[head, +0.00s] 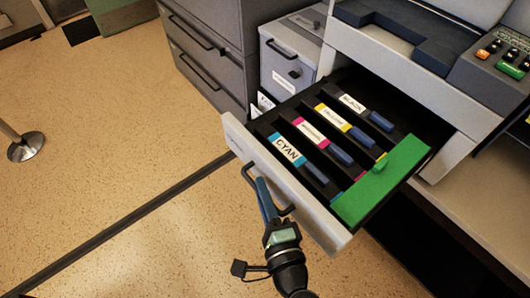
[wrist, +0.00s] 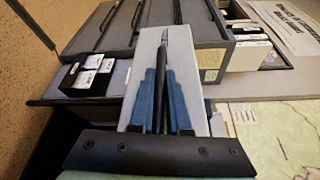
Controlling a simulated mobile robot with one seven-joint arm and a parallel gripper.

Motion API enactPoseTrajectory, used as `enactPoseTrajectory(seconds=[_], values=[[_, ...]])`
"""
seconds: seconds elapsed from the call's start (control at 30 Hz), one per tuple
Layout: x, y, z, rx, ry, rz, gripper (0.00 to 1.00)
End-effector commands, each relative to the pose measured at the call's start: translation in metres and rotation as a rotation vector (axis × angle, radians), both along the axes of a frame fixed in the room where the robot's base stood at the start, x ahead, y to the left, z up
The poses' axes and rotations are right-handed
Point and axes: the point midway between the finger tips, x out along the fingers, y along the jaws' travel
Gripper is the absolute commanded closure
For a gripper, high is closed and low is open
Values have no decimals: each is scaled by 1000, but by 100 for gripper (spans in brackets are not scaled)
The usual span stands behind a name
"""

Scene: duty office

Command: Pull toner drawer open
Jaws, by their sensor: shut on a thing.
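The toner drawer (head: 316,214) is pulled well out of the grey printer (head: 365,50) in the head view. Cyan (head: 288,149), magenta (head: 311,133), yellow (head: 332,117) and black (head: 352,104) labelled cartridges lie in its slots. A green strip (head: 385,182) runs along its right side. My gripper (head: 262,190) is at the drawer's dark bar handle (head: 285,205), shut on it. In the wrist view, the blue fingers (wrist: 163,95) close around the handle in front of the pale drawer front (wrist: 148,50). Part of the handle is hidden by the fingers.
A grey filing cabinet (head: 200,45) and a smaller grey cabinet (head: 285,65) stand left of the drawer. A post base (head: 26,148) stands on the floor at far left. The speckled floor (head: 110,120) is clear in front of the cabinets.

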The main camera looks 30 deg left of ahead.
Motion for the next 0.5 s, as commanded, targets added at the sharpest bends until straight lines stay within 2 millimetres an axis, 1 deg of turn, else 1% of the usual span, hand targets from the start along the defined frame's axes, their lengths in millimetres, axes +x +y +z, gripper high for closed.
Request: enactPoseTrajectory(seconds=[0.4, 0.43, 0.5], values=[[-1, 0, 0, 0, 0, -2, 100], [-1, 0, 0, 0, 0, -2, 83], [-1, 0, 0, 0, 0, -2, 71]])
